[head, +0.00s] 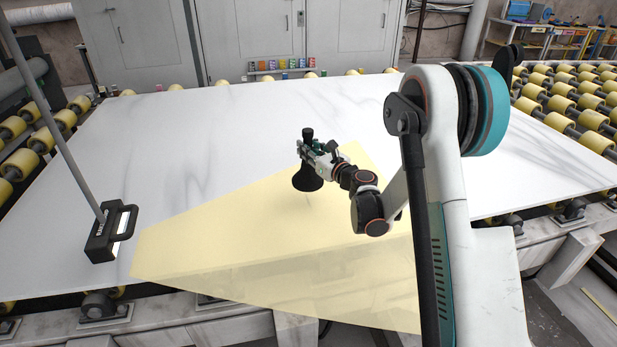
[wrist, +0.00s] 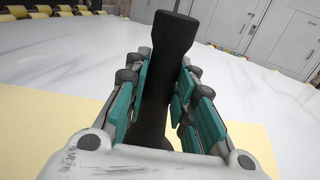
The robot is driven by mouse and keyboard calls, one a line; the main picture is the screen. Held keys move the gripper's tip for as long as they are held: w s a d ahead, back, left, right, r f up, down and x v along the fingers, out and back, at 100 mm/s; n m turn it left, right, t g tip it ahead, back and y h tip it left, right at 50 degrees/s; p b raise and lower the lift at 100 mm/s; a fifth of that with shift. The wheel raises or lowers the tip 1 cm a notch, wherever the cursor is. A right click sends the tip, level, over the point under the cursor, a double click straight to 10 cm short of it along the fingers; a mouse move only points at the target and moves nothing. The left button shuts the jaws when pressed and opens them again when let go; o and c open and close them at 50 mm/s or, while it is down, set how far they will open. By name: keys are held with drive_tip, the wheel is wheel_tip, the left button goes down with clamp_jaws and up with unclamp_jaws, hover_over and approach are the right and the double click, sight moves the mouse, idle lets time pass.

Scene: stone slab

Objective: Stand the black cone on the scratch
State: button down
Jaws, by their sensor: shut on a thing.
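The black cone (head: 308,181) is upright at the middle of the white stone slab (head: 230,125), over the pale yellow area. Its narrow neck and knob rise above my gripper (head: 318,150). In the wrist view the cone's dark neck (wrist: 158,85) stands between the teal finger pads of my gripper (wrist: 160,100), which is shut on it. I cannot tell whether the cone's base touches the slab. Grey veins run across the slab; I cannot make out which mark is the scratch.
A pale yellow area (head: 230,235) covers the slab's front middle. A black handled lamp-like tool (head: 110,232) on a grey pole stands at the left. Yellow rollers (head: 575,95) flank the slab. Small coloured containers (head: 283,65) line the back. The slab's back left is clear.

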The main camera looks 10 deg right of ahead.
sight(312, 173)
drive_tip(key=shift+f+b, duration=1.15)
drive_tip(key=shift+f, duration=3)
drive_tip(key=shift+f, duration=0.2)
drive_tip(key=c, duration=1.4)
unclamp_jaws()
drive_tip(key=shift+o, duration=0.2)
drive_tip(key=shift+r, duration=0.1)
